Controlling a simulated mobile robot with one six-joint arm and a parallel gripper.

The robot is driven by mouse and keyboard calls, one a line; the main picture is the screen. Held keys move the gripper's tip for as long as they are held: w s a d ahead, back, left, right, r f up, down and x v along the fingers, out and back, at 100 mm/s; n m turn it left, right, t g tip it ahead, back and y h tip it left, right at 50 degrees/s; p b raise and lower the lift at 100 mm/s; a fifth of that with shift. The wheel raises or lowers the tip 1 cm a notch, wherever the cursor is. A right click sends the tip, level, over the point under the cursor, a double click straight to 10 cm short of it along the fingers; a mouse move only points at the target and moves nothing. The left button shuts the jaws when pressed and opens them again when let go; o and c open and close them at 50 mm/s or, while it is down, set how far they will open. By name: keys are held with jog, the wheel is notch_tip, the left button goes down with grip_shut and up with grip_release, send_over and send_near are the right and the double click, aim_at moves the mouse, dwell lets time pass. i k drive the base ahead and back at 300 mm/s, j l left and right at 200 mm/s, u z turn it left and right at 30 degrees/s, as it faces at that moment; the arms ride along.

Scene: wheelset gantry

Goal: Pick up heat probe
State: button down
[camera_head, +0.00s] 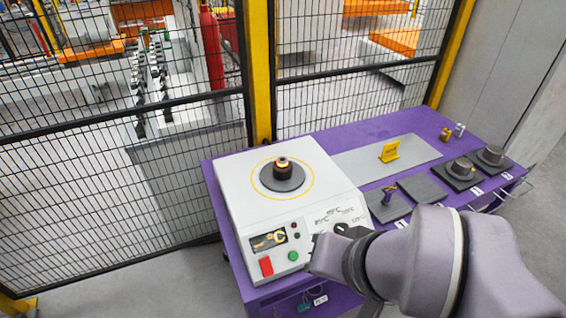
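A small upright item with a purple part (388,196) stands on a dark square pad on the purple bench. It may be the heat probe, but it is too small to be sure. My arm reaches in from the lower right.
The heater box carries a dark disc (283,184) with a ring-shaped part (282,167) on it. A mesh fence (190,102) stands behind the bench.

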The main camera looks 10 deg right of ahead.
aim_at(388, 191)
jog(key=i+l+z, duration=0.3)
jog(key=i+l, duration=0.15)
jog(key=l, duration=0.2)
jog(key=i+l+z, duration=0.3)
jog(key=i+l, duration=0.25)
